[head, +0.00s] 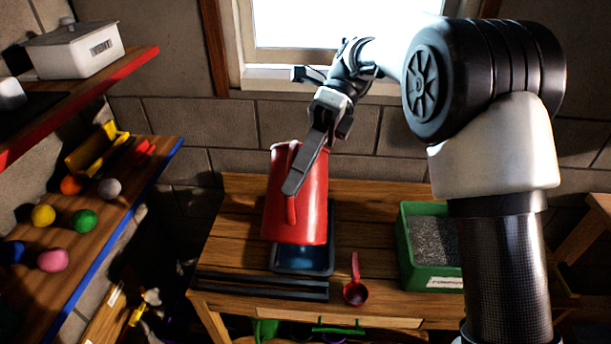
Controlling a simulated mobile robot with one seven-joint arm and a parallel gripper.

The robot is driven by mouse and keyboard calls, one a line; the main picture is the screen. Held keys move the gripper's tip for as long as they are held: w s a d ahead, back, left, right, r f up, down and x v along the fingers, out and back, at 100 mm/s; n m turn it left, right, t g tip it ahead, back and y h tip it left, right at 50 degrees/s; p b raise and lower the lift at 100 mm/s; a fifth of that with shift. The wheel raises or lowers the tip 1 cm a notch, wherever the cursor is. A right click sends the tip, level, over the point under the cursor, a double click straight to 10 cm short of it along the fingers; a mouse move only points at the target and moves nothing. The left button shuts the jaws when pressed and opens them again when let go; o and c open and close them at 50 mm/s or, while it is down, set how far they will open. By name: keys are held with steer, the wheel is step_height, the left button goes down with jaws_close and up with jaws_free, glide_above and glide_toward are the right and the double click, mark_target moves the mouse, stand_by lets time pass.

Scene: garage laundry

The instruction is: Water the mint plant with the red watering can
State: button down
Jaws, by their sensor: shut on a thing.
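The red watering can (311,205) is in the middle of the head view, held above the wooden bench and over a dark blue tray (303,269). It looks nearly upright, and its spout cannot be made out. My gripper (305,172) is shut on the can at its near side, around the handle region. Something blue shows in the tray just below the can. The mint plant is not seen in this view; the can hides part of the tray and bench.
A green box of grey granules (409,247) stands right of the tray. A red scoop (355,291) lies near the bench's (377,211) front edge beside dark strips (262,287). Left shelves hold coloured balls (84,221), a yellow item (97,150) and a white box (74,51). A window is behind.

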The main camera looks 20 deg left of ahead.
mark_target(294, 235)
steer(key=s+f+t+b, duration=0.2)
steer(key=f+b, duration=0.4)
steer(key=b, duration=0.1)
steer(key=s+d+f+n+t+b, duration=0.1)
steer(key=s+f+t+b, duration=0.1)
steer(key=f+b, duration=0.5)
steer(key=shift+s+t+y, duration=0.3)
steer(key=shift+t, duration=0.3)
steer(key=shift+r+n+t+y+b, duration=0.4)
steer(key=shift+r+n+t+b, duration=0.15)
steer(key=shift+r+t, duration=1.35)
steer(key=shift+r, duration=0.1)
